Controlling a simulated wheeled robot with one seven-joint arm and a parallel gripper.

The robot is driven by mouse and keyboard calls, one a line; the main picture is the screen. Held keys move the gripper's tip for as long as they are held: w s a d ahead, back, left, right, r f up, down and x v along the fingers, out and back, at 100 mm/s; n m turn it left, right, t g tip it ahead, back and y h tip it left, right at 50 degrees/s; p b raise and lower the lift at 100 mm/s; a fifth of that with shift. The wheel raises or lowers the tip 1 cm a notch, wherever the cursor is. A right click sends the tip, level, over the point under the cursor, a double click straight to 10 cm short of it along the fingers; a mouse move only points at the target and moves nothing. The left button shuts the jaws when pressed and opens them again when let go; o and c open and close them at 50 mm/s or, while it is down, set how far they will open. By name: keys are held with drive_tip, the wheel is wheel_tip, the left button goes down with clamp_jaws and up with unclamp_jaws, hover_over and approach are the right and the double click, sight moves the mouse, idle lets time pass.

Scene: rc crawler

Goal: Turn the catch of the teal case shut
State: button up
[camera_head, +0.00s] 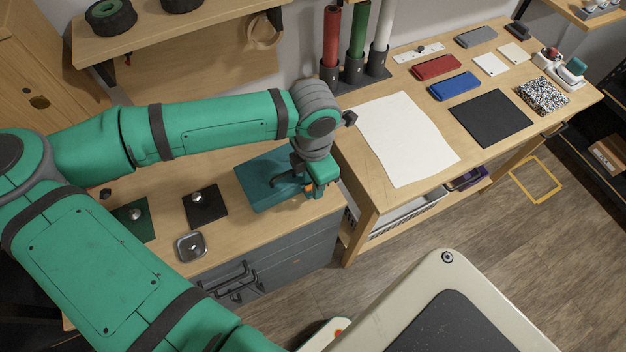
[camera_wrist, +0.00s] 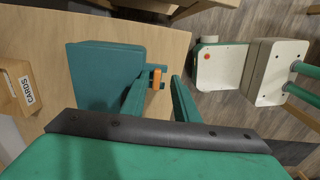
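The teal case (camera_head: 255,185) lies flat and closed-looking near the front right edge of the wooden cabinet top. It also shows in the wrist view (camera_wrist: 100,72). Its orange catch (camera_wrist: 157,79) sits on the side facing the front edge, beside a small teal bracket. My gripper (camera_wrist: 164,80) is open, with its two fingers apart and the catch between their tips in the picture. I cannot tell whether either finger touches it. In the head view my gripper (camera_head: 305,187) is over the case's right end and hides part of it and most of the catch.
Two dark mats (camera_head: 206,205) with small silver knobs and a grey square tin (camera_head: 191,246) lie left of the case. A workbench (camera_head: 362,170) with white paper (camera_head: 405,140) stands close on the right. A box marked CARDS (camera_wrist: 20,88) shows in the wrist view.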

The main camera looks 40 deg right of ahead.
wheel_tip(320, 180, up, 7)
drive_tip(key=shift+f, duration=0.1)
drive_tip(key=shift+s+r, duration=0.1)
drive_tip(key=shift+r, duration=0.5)
idle(0.3)
